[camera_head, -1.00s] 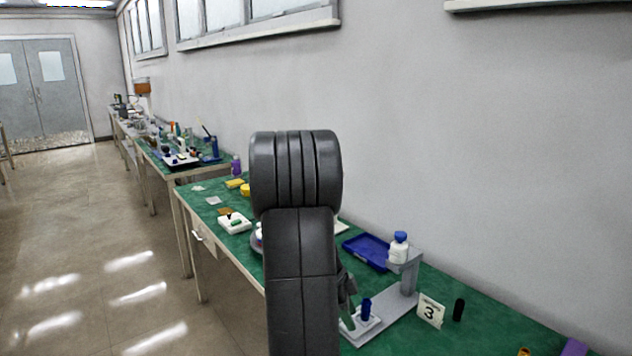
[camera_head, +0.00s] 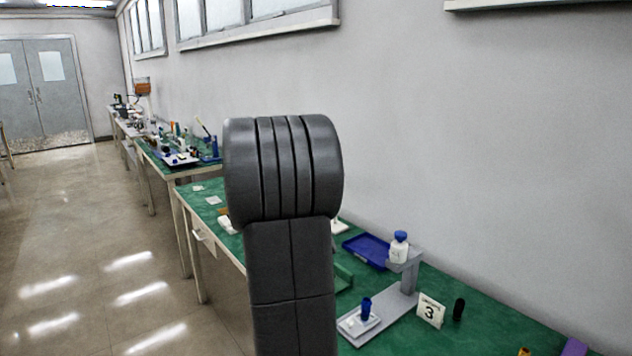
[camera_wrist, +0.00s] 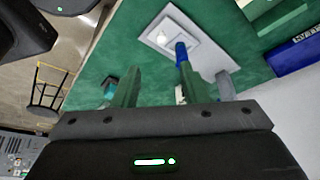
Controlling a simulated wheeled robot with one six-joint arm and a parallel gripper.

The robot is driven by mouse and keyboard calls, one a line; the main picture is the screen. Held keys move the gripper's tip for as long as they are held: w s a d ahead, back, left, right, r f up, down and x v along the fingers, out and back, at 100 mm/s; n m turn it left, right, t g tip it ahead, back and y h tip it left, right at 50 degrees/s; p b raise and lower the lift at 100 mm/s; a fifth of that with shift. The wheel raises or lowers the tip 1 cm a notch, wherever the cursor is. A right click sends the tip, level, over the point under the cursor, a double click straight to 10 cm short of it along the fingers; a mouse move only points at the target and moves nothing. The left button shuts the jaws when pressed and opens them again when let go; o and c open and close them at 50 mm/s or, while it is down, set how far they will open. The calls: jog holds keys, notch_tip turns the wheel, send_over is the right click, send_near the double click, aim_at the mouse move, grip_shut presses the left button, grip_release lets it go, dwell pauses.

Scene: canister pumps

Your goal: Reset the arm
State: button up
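My gripper (camera_wrist: 158,84) shows in the wrist view with its two green fingers apart and nothing visible between them. It is over the green bench, with a blue cylinder (camera_wrist: 181,53) seen just past the tip of the right-hand finger. I cannot tell from this view whether they touch. In the head view my dark arm (camera_head: 290,260) stands upright in the middle and largely hides the gripper. The same blue cylinder (camera_head: 366,307) stands upright on a pale square pad of a grey stand (camera_head: 408,285).
A white bottle with a blue cap (camera_head: 399,248) stands on the stand's upper shelf. A blue tray (camera_head: 367,250) lies behind it. A card marked 3 (camera_head: 431,311) and a black cylinder (camera_head: 459,309) stand to the right. The floor left of the benches is clear.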

aim_at(363, 303)
jog(key=x, duration=1.2)
jog(key=shift+b, duration=0.3)
jog(key=w+d+p, duration=0.2)
jog(key=d, duration=0.1)
jog(key=shift+w+r+p, duration=0.2)
jog(key=shift+p, duration=0.2)
jog(key=shift+w+d+f+p, duration=0.15)
jog(key=shift+w+d+p, duration=0.45)
jog(key=shift+d, duration=0.25)
